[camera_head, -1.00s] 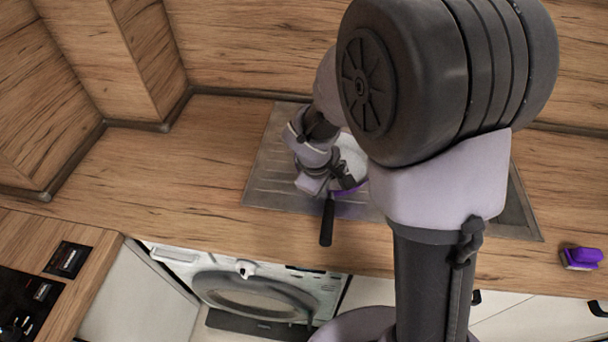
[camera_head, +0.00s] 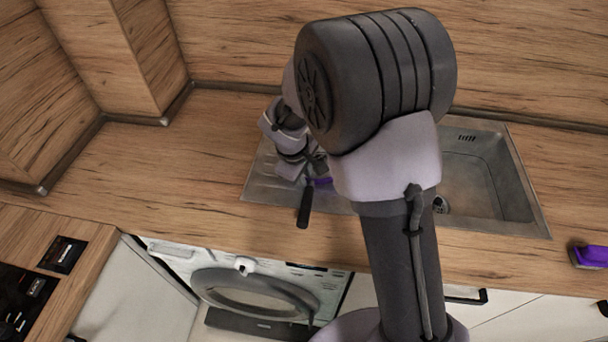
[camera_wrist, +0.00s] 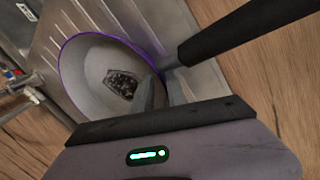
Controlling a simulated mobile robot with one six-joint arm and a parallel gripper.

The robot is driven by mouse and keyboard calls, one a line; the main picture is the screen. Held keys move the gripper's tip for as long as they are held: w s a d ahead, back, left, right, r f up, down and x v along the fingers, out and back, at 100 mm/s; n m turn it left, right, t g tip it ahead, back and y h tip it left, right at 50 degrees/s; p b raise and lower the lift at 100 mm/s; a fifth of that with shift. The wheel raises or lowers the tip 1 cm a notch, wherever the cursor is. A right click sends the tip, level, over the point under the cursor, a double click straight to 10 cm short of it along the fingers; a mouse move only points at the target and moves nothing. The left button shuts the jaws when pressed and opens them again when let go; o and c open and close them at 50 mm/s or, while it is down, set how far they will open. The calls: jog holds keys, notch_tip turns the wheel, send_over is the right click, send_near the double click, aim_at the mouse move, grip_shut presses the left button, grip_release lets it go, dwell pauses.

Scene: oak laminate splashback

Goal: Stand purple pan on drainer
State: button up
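The purple pan (camera_wrist: 92,62) has a pale grey inside, a purple rim and a black handle. In the wrist view, my gripper (camera_wrist: 160,92) has its fingers on either side of the pan wall beside the handle. They look shut on it. In the head view, only a bit of the purple pan (camera_head: 323,183) and the handle show, and my arm hides the rest. The ridged metal drainer (camera_head: 262,180) is the left part of the sink unit. The pan is over it, near its front edge; I cannot tell whether they touch.
The sink basin (camera_head: 475,185) is to the right, partly behind my arm. A purple-and-dark object, perhaps a scrubbing brush (camera_head: 590,256), lies on the worktop at the far right. The wooden worktop (camera_head: 170,180) left of the drainer is clear. A wooden splashback stands behind.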

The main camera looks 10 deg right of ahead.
jog(key=p+v, duration=0.4)
jog(key=v, duration=0.8)
jog(key=s+d+r+m+t+y, duration=0.1)
jog(key=s+d+r+m, duration=0.1)
jog(key=s+r+m, duration=0.3)
jog(key=s+d+r+m+y, duration=0.1)
jog(key=s+d+r+m, duration=0.15)
jog(key=s+r, duration=0.4)
jog(key=s+r+m+t+y, duration=0.2)
jog(key=s+m, duration=0.5)
jog(key=s, duration=0.4)
jog(key=shift+s+a+r, duration=0.2)
jog(key=shift+s+r, duration=0.05)
jog(key=shift+r, duration=0.25)
jog(key=shift+f, duration=0.1)
